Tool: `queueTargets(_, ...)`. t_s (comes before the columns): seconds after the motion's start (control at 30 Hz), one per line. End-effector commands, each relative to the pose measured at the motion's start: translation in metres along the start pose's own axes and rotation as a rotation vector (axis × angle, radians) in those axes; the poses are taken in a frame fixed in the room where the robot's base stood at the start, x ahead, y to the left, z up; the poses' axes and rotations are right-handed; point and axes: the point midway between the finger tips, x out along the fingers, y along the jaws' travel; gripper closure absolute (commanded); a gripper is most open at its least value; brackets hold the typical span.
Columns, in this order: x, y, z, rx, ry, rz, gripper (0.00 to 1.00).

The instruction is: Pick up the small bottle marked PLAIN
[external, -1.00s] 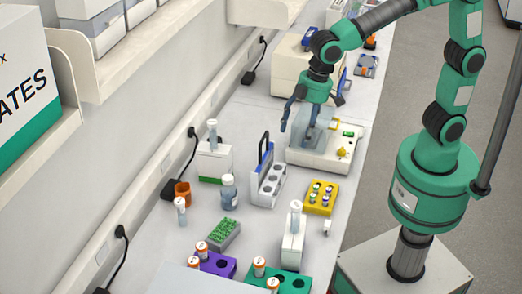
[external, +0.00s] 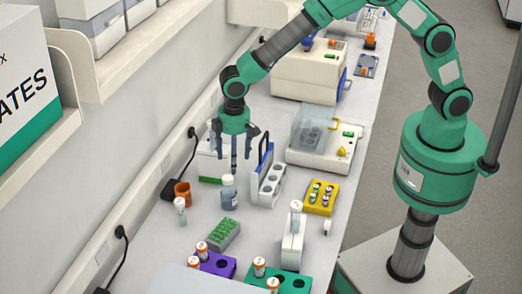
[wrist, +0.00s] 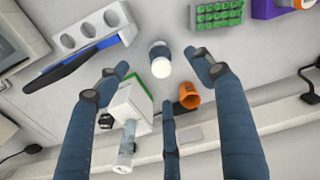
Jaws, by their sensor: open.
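No PLAIN marking is readable in these views. A small clear bottle with a white cap (external: 229,192) stands upright on the bench; in the wrist view its white cap (wrist: 161,67) lies between the finger ends. My gripper (external: 236,150) is open and empty, pointing down above and slightly behind this bottle, apart from it.

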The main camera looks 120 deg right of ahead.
Motion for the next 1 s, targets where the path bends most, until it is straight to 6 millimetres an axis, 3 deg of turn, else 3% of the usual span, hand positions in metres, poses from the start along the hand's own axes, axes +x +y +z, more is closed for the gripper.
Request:
queueTargets(0.3, 0.037, 0.015, -0.020, 0.032, -0.034, 0.005, 0.33)
queueTargets(0.77, 0.042, 0.015, -0.021, 0.034, -0.037, 0.006, 0.33)
queueTargets(1.0, 0.061, 0.015, -0.019, 0.034, -0.038, 0.006, 0.33)
